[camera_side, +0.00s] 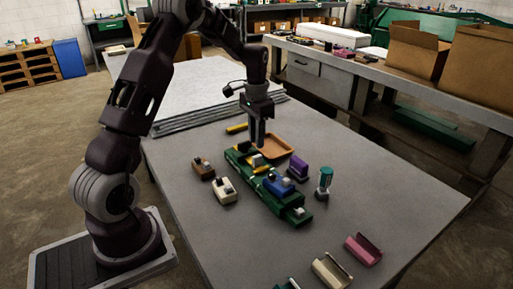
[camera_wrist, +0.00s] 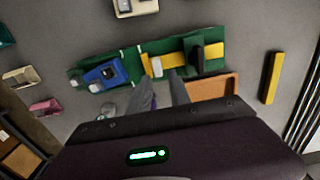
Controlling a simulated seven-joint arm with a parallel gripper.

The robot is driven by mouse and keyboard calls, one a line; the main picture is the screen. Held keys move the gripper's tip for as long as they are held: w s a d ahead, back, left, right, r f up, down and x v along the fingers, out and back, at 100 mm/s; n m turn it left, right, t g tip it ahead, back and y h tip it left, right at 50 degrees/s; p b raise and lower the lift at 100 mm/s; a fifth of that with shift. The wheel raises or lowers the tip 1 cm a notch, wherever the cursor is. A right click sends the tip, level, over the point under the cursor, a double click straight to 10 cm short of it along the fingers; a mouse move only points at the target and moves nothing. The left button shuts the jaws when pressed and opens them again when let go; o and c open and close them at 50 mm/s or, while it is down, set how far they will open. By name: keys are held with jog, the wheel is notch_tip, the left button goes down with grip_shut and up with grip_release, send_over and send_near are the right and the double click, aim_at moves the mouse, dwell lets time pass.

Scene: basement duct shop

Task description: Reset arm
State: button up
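My gripper (camera_side: 257,140) hangs fingers down above the far part of a green rail-like base (camera_side: 296,218). In the wrist view its two grey fingers (camera_wrist: 158,82) stand apart with nothing clearly held between them, over the base (camera_wrist: 132,57). A blue block (camera_side: 278,185) and a yellow piece (camera_side: 256,170) sit on the base; they also show in the wrist view as the blue block (camera_wrist: 104,74) and the yellow piece (camera_wrist: 212,53). A black part (camera_wrist: 197,55) stands across the yellow piece. The fingertips' exact height above the base is unclear.
An orange tray (camera_side: 288,143), purple block (camera_side: 297,169) and teal-topped cylinder (camera_side: 325,181) stand close by. Brown (camera_side: 203,169) and cream (camera_side: 224,190) blocks lie left of the base. Cream (camera_side: 331,270) and pink (camera_side: 363,248) channels are near the table's front edge. The right table area is clear.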

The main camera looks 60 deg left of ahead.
jog(key=shift+r, duration=0.1)
jog(key=s+d+r+t, duration=0.1)
jog(key=s+d+r, duration=0.3)
jog(key=d+r, duration=0.3)
jog(key=s+d+r+t, duration=0.2)
jog(key=s+d+r, duration=0.2)
jog(key=d+r, duration=0.25)
jog(key=s+d+r+t, duration=0.1)
jog(key=s+d, duration=0.3)
jog(key=s, duration=0.5)
jog(key=s+d+r+t, duration=0.1)
jog(key=s+d, duration=0.4)
jog(key=s, duration=0.4)
jog(key=shift+r+t, duration=0.25)
jog(key=shift+t, duration=0.05)
jog(key=shift+w+a, duration=0.1)
